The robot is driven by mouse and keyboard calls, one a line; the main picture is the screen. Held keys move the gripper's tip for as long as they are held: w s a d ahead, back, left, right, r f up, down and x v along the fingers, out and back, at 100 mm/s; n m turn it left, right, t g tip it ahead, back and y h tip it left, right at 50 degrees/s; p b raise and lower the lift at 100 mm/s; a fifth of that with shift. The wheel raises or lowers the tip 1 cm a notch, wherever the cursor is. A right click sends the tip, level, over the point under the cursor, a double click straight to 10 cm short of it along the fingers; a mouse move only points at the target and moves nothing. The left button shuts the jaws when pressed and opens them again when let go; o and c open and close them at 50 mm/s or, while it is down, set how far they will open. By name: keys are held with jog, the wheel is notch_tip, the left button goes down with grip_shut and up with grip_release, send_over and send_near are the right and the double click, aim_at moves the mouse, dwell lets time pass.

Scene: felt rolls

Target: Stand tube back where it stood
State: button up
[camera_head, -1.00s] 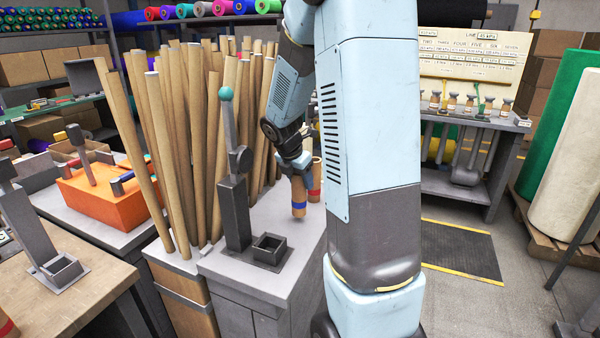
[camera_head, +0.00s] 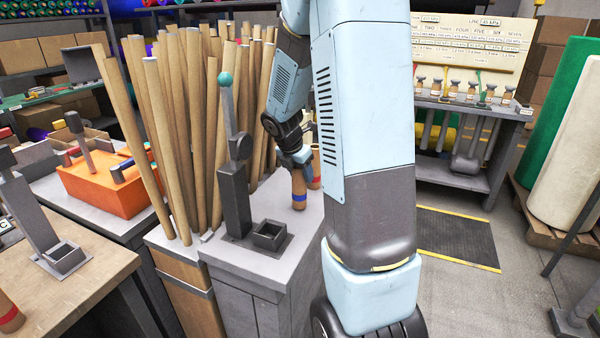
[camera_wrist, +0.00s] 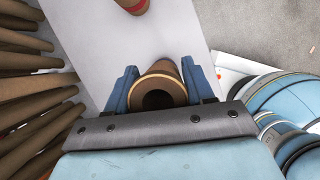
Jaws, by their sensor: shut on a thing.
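My gripper (camera_head: 298,160) is shut on a brown cardboard tube with a blue band (camera_head: 299,192). The tube is upright over the grey cabinet top (camera_head: 220,257), its lower end at or just above the surface; I cannot tell whether it touches. In the wrist view the tube's open end (camera_wrist: 160,82) shows between the two blue fingers of my gripper (camera_wrist: 160,92). A second tube, with a red band (camera_wrist: 132,5), stands just beyond; in the head view it (camera_head: 316,170) is partly hidden by my arm.
A grey post with a teal ball (camera_head: 234,195) and a small square socket (camera_head: 269,235) stand left of the held tube. Long cardboard rolls (camera_head: 180,130) crowd behind and left. An orange box (camera_head: 105,185) sits farther left.

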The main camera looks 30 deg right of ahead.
jog(key=shift+f, duration=0.35)
jog(key=o, duration=1.5)
jog(key=shift+c, duration=0.2)
jog(key=v, duration=1.3)
jog(key=shift+a+r, duration=0.25)
jog(key=shift+r, duration=0.05)
